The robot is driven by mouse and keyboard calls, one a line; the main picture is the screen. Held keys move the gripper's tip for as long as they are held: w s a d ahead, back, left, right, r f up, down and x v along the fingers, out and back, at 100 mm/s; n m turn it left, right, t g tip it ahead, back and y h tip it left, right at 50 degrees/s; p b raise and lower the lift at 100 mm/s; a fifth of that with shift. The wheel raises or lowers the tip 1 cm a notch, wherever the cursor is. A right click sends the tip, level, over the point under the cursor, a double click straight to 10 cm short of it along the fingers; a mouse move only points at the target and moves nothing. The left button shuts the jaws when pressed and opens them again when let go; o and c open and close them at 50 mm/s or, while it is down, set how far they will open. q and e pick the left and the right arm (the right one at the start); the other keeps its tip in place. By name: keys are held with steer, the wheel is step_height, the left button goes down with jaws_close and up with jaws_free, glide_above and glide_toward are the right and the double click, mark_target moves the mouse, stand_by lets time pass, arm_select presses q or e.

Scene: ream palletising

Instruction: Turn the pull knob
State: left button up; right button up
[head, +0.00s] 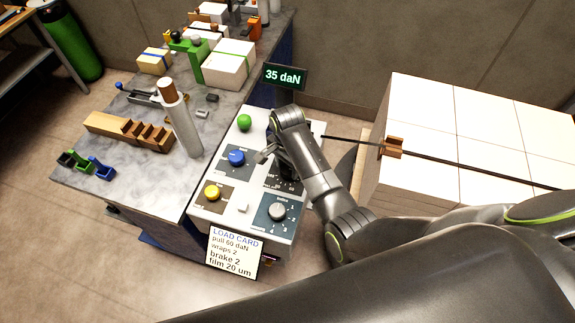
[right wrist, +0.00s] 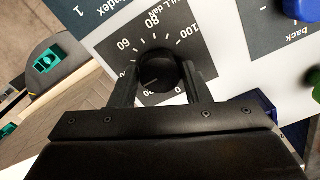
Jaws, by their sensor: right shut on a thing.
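The pull knob (right wrist: 157,74) is a round black knob on a dark dial marked "PULL daN" in the right wrist view. Numbers such as 60, 80 and 100 ring it. My right gripper (right wrist: 158,88) has a finger on each side of the knob and is shut on it. In the head view the right gripper (head: 275,157) reaches down over the control panel (head: 244,207) and hides most of the pull dial. A display (head: 285,77) behind the panel reads 35 daN. The load card (head: 235,252) reads pull 60 daN, wraps 2, brake 2, film 20 um. My left gripper is not in view.
The panel also has a blue knob (head: 236,158), a yellow knob (head: 212,193), a green knob (head: 244,122) and a grey index knob (head: 277,211). A stack of white reams (head: 430,130) stands to the right. Tools and a tall roll (head: 183,125) stand on the bench to the left.

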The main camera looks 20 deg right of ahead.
steer(key=m, duration=0.5)
steer(key=shift+r+m, duration=0.1)
steer(key=shift+m, duration=0.2)
steer(key=m, duration=0.5)
steer(key=shift+w+m, duration=0.1)
steer(key=shift+m, duration=0.3)
steer(key=o, duration=1)
